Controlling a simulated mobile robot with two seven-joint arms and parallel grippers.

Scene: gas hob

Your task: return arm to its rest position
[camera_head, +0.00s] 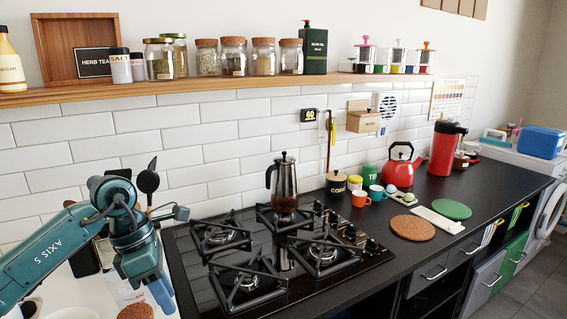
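My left arm (40,258) comes in from the left edge, teal and marked "AXIS 5". Its wrist bends down at the left side of the gas hob (185,262). My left gripper (158,292) points down over the light counter, left of the hob. Its fingertips are small and partly hidden by the wrist, so I cannot tell whether it is open or shut. I see nothing clearly held in it. My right arm and gripper are not in view.
A moka pot (284,181) stands at a rear burner of the hob. Dark utensils (148,182) stand close behind my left wrist. Cups, a red kettle (399,170) and a red flask (443,150) stand farther right. A shelf (190,86) with jars runs along the wall.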

